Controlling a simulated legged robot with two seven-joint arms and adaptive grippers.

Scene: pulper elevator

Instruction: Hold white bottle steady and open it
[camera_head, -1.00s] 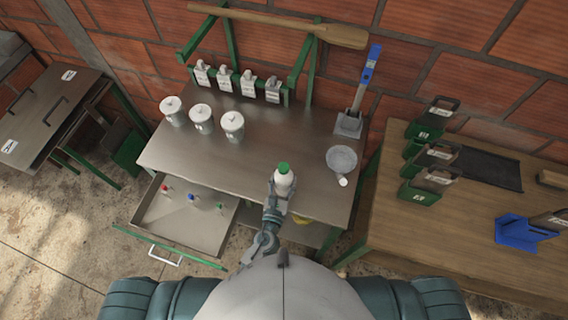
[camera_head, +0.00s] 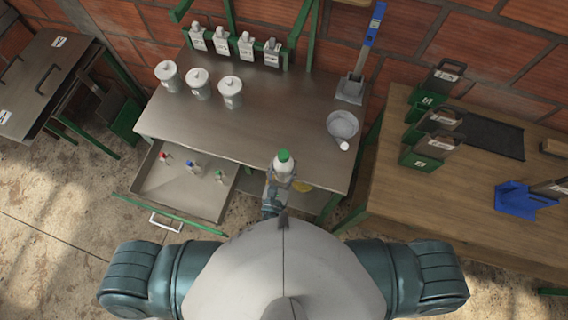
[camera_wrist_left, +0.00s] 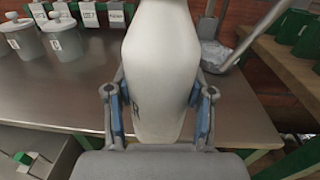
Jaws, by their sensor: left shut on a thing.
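The white bottle (camera_head: 282,172) with a green cap (camera_head: 284,156) is upright near the front edge of the metal table, in the head view. My left gripper (camera_head: 280,181) is shut on it. In the left wrist view the bottle (camera_wrist_left: 161,75) fills the middle, with the fingers of my left gripper (camera_wrist_left: 160,118) on both sides of it. The cap is out of frame there. My right gripper is not in view.
An open drawer (camera_head: 180,190) with small bottles juts out at the left front. A wooden table (camera_head: 440,220) stands right.

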